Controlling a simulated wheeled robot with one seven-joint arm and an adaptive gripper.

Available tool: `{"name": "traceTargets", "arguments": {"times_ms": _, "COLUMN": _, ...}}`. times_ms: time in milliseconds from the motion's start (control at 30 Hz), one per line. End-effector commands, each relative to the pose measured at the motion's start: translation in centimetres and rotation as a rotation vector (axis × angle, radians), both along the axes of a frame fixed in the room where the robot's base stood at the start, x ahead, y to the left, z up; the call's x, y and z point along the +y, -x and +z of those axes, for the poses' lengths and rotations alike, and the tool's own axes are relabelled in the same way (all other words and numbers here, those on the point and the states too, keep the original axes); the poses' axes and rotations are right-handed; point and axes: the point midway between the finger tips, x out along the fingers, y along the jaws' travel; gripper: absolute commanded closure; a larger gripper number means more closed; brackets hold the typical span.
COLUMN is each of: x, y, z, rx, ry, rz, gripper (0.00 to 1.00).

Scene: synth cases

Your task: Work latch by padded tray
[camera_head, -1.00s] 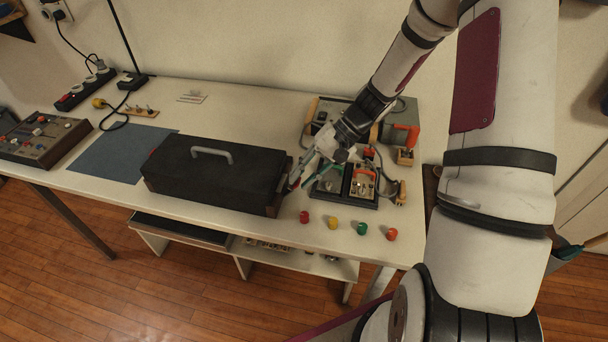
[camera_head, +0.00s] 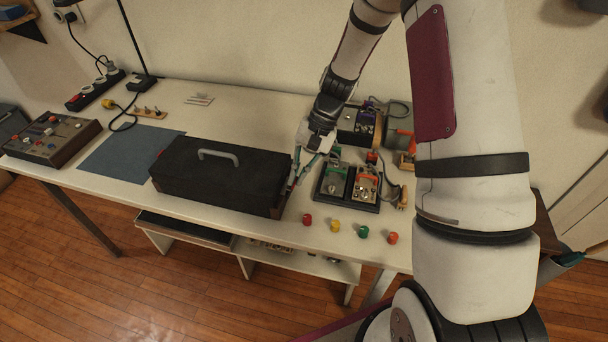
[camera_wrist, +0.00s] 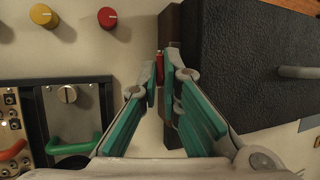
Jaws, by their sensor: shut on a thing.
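A black case (camera_head: 225,180) with a grey handle (camera_head: 218,154) lies closed on the table; its dark side fills the right of the wrist view (camera_wrist: 250,90). A small red latch piece (camera_wrist: 159,66) stands at the case's brown end strip (camera_wrist: 170,45). My gripper (camera_wrist: 160,78) has its fingertips shut on this red piece, beside the case's end; the tips partly hide it. In the head view my gripper (camera_head: 293,182) reaches down at the case's right end. A black tray (camera_head: 349,204) with a green-handled latch and an orange-handled latch (camera_head: 367,183) sits to the right, apart from my gripper.
A device with purple parts (camera_head: 362,121) stands behind the tray. A blue mat (camera_head: 125,152) and control box (camera_head: 52,138) lie left.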

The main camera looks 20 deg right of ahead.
Motion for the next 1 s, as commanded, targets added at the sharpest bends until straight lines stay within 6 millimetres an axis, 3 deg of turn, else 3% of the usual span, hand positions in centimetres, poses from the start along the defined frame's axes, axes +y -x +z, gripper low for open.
{"name": "traceTargets", "arguments": {"times_ms": 400, "x": 1.0, "y": -0.85, "z": 0.3, "rx": 0.1, "ry": 0.142, "rz": 0.0, "gripper": 1.0}}
{"name": "traceTargets", "arguments": {"times_ms": 867, "x": 1.07, "y": -0.88, "z": 0.3, "rx": 0.112, "ry": 0.155, "rz": -0.002, "gripper": 1.0}}
{"name": "traceTargets", "arguments": {"times_ms": 967, "x": 1.06, "y": -0.88, "z": 0.3, "rx": 0.112, "ry": 0.155, "rz": -0.002, "gripper": 0.76}}
{"name": "traceTargets", "arguments": {"times_ms": 1000, "x": 1.07, "y": -0.87, "z": 0.3, "rx": 0.112, "ry": 0.155, "rz": -0.002, "gripper": 0.74}}
